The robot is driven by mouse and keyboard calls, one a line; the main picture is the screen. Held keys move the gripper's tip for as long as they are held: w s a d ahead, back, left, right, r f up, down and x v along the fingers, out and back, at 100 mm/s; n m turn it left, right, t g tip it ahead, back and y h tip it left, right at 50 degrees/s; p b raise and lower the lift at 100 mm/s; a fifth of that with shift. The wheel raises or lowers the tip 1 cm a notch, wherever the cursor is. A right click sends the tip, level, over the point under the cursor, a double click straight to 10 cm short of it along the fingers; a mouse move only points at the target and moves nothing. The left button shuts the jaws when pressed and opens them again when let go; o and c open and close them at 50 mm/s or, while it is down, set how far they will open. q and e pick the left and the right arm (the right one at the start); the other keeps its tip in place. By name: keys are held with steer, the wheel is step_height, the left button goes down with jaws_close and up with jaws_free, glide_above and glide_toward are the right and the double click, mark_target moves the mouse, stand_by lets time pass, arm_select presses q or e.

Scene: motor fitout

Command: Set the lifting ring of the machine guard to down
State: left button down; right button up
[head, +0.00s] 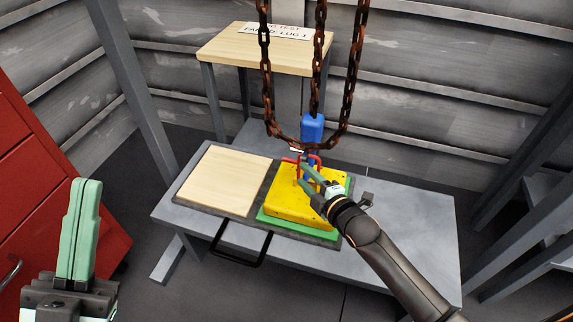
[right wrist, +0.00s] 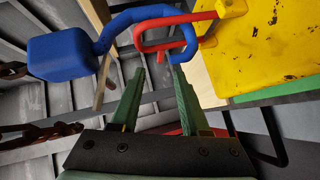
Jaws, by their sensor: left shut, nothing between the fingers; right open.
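The yellow machine guard (head: 287,204) lies on a green sheet on the bench. Its red lifting ring (head: 319,158) stands up from the plate; in the right wrist view the ring (right wrist: 178,20) juts out from the yellow guard (right wrist: 270,45). A blue hook (head: 312,128) hangs from the chain just above. Its curved end (right wrist: 125,22) overlaps the ring in the right wrist view; I cannot tell whether it passes through. My right gripper (head: 303,177) is open and empty beside the ring, its fingertips (right wrist: 159,70) just short of it. My left gripper (head: 87,182) is shut and empty, away at the left.
Rusty chains (head: 348,85) hang in a loop over the bench. A pale wooden board (head: 222,180) lies left of the guard. A small wooden-topped stand (head: 265,52) with a label stands behind. A red cabinet (head: 40,170) is at the left. The bench's right end (head: 415,215) is bare.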

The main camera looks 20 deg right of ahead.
mark_target(289, 162)
steer(key=b+x, duration=0.4)
steer(key=x, duration=0.5)
steer(key=shift+w+a+f, duration=0.1)
steer(key=shift+w+f, duration=0.1)
steer(key=shift+w, duration=0.15)
arm_select(q)
steer(key=shift+n, duration=0.5)
step_height(289, 162, down, 5)
steer(key=shift+w+d+r, duration=0.1)
steer(key=shift+d+r, duration=0.05)
arm_select(e)
steer(key=shift+c, duration=0.3)
jaws_close()
